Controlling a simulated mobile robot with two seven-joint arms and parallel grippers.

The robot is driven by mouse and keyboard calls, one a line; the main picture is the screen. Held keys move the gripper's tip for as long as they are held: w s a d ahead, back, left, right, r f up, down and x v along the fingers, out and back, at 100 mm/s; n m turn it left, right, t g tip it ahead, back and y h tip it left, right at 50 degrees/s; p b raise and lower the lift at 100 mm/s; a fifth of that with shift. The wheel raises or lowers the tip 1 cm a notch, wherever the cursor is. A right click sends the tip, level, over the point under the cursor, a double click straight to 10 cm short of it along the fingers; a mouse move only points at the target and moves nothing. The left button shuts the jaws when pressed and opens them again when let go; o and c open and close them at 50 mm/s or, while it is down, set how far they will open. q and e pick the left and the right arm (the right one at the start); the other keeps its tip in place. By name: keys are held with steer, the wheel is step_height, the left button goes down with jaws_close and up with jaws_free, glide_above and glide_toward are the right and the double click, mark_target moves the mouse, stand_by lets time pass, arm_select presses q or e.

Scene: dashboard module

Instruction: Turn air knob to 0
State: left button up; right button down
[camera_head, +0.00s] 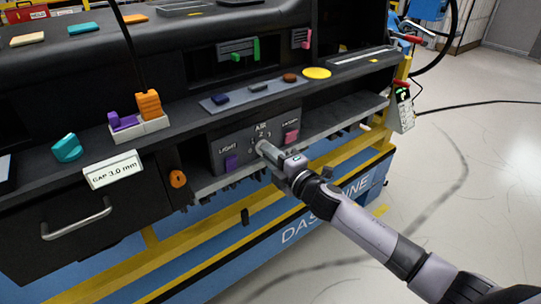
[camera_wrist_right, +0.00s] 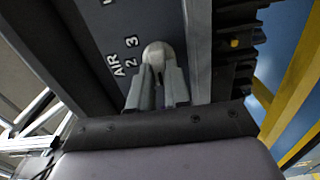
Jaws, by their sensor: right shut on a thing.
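The air knob (camera_wrist_right: 158,50) is a pale rounded knob on the dark control panel (camera_head: 218,140), under the AIR label. In the right wrist view the printed digits 2 and 3 show beside it. My right gripper (camera_head: 264,149) reaches the panel from the lower right and hides most of the knob in the head view. In the right wrist view its two fingers (camera_wrist_right: 158,80) are shut on the knob, one on each side. The knob's pointer and exact setting are hidden. My left gripper is not in view.
A purple switch (camera_head: 231,162) sits left of the knob under LIGHT, and a pink one (camera_head: 291,137) sits to its right. An orange knob (camera_head: 177,179) is farther left. A grey ledge (camera_head: 218,184) runs below the panel. The floor at right is open.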

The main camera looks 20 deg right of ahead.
steer(key=shift+n, duration=0.3)
steer(key=c, duration=1.1)
jaws_free()
steer(key=shift+s, duration=0.1)
steer(key=shift+v, duration=3.55)
steer(key=s+f+m+g+h+p, duration=0.1)
steer(key=s+f+m+g+p, duration=0.1)
steer(key=s+f+m, duration=0.2)
steer(key=s+f+m+g+h+p, duration=0.1)
steer(key=s+f+m+g+p, duration=0.1)
steer(key=s+f+m, duration=0.3)
steer(key=s+f+m+g+h+p, duration=0.2)
steer(key=s+m, duration=0.9)
steer(key=s, duration=0.6)
step_height(320, 180, down, 3)
steer(key=shift+r+g+p, duration=0.2)
steer(key=shift+g+p, duration=0.1)
steer(key=shift+p, duration=0.4)
